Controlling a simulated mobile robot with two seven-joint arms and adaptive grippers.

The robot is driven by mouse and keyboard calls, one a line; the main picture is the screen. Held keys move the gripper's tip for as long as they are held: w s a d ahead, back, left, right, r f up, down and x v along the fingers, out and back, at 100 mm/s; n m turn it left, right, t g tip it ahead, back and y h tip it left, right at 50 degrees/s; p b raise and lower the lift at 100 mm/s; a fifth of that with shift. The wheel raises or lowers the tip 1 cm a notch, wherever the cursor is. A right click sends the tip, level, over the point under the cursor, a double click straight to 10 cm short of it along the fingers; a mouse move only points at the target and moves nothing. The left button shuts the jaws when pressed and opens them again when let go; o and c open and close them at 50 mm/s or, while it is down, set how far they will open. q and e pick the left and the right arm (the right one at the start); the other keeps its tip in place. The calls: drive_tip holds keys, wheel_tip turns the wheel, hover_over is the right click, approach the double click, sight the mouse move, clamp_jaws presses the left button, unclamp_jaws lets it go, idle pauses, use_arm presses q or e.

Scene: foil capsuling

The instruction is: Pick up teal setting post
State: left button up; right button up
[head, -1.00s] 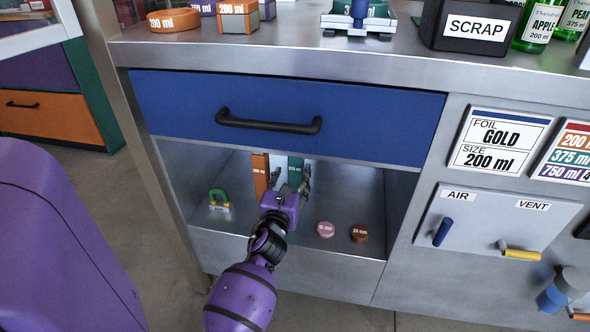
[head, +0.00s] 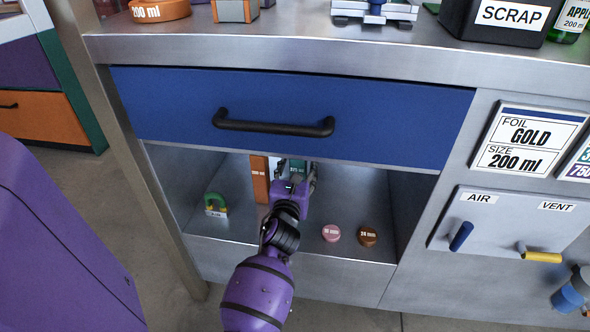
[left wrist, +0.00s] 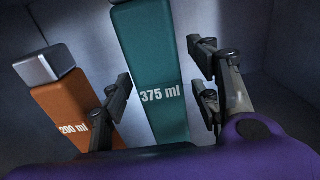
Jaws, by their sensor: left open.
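The teal setting post (left wrist: 156,70), marked 375 ml, stands upright inside the open shelf below the blue drawer. In the head view the teal post (head: 297,171) is mostly hidden by my left gripper (head: 298,172). In the left wrist view my left gripper (left wrist: 165,92) is open, with one finger on each side of the teal post and gaps still visible at the sides. The orange post (left wrist: 72,108), marked 200 ml, stands just left of the left finger. My right gripper is not seen.

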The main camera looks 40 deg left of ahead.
use_arm(q)
drive_tip(key=shift+w+a, duration=0.1)
drive_tip(key=shift+w, duration=0.1)
drive_tip(key=shift+c, duration=0.3)
clamp_jaws()
drive_tip(key=shift+r, duration=0.1)
drive_tip(key=shift+r, duration=0.1)
